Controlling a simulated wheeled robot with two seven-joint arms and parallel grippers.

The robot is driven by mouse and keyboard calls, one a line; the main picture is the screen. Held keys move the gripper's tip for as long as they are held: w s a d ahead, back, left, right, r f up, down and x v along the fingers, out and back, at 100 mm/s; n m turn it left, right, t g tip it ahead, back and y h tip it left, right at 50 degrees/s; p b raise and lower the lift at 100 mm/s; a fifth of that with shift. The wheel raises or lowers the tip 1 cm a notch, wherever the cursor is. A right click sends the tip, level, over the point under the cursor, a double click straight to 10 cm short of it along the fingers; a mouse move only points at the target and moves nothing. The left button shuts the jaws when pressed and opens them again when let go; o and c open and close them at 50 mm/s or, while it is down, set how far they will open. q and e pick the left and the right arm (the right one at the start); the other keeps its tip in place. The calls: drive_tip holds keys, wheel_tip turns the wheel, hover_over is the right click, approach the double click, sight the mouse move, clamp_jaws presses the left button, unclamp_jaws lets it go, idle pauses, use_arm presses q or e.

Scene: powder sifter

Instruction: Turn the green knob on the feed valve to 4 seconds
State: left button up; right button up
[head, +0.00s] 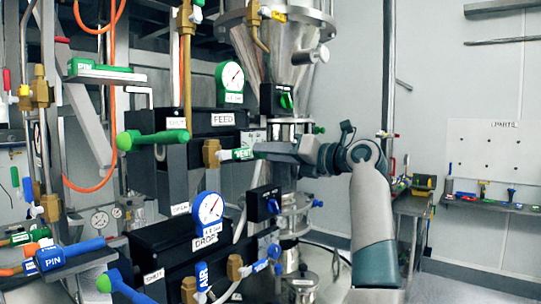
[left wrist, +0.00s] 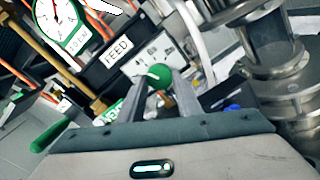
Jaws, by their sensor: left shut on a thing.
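The green knob (left wrist: 158,75) of the feed valve sits on a white dial plate (left wrist: 150,55) beside the FEED label (left wrist: 118,50) in the left wrist view. My left gripper (left wrist: 161,84) is shut on this knob, one finger on each side. A pale pointer mark shows on the knob, but the numbers are too small to read. In the head view my left gripper (head: 262,148) reaches in from the right, below the white plate (head: 252,135), and hides the knob. My right gripper does not show.
A green-rimmed gauge (head: 231,76) stands above the black feed box (head: 200,122). A green VENT handle (head: 238,154) lies close beside my fingers. The steel hopper pipe (head: 290,130) stands just behind.

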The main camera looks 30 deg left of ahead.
use_arm(q)
drive_tip(key=shift+r+m, duration=0.1)
drive_tip(key=shift+m, duration=0.3)
drive_tip(key=o, duration=1)
drive_tip(key=shift+o, duration=0.2)
drive_tip(key=shift+d, duration=0.15)
drive_tip(key=s+d+b, duration=0.1)
drive_tip(key=d+b, duration=0.5)
drive_tip(key=d, duration=1.1)
drive_tip(key=shift+s, duration=0.15)
